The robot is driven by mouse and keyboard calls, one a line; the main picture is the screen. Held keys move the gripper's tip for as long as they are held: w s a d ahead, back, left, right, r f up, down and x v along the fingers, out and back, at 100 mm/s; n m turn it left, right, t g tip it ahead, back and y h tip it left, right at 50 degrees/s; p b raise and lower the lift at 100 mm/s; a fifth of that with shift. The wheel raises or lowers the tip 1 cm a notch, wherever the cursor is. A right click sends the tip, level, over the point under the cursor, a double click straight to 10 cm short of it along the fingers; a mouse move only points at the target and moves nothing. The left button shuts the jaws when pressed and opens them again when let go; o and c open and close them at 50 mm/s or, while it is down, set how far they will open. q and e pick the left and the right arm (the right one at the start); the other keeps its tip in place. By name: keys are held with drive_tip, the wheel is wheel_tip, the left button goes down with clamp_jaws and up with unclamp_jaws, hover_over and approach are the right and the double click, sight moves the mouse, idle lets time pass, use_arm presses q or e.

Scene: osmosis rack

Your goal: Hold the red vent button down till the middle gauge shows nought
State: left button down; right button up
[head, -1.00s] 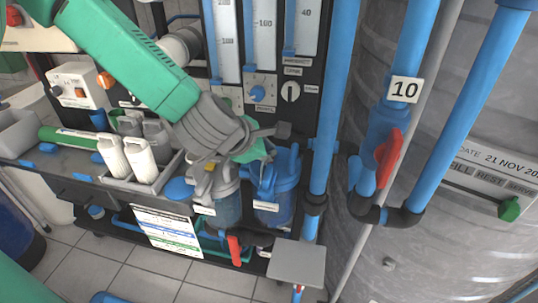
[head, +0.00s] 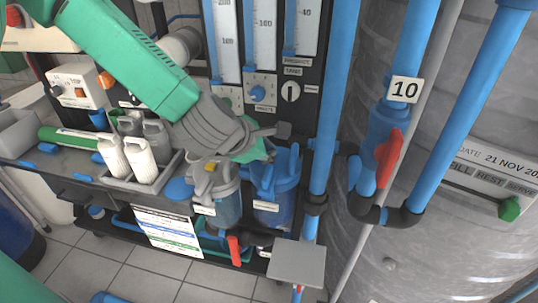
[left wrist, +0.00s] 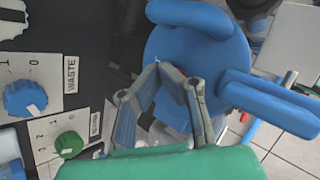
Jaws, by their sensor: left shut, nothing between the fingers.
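My left gripper (head: 283,130) is shut and empty above the clear-bowled filter housings in the head view. In the left wrist view its fingers (left wrist: 170,70) lie in front of a round blue filter lid (left wrist: 200,45); I cannot tell whether they touch it. In the head view the blue-topped housing (head: 272,192) stands just below the gripper. Another housing (head: 226,205) stands to its left, partly under the wrist. A middle upright scale (head: 264,40) shows cut off at the top; no round gauge is recognisable. My right gripper is out of view.
A blue pipe (head: 337,90) runs upright right of the housings. A red-handled valve (head: 388,158) sits before the grey tank (head: 450,230). A blue knob (left wrist: 25,98) and green knob (left wrist: 69,144) are left of the fingers. White bottles (head: 140,158) stand left.

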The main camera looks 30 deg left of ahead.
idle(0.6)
use_arm(q)
drive_tip(key=shift+r+p, duration=0.85)
wheel_tip(320, 180, up, 5)
drive_tip(key=p, duration=0.4)
drive_tip(key=shift+r+p, duration=0.1)
drive_tip(key=shift+p, duration=0.3)
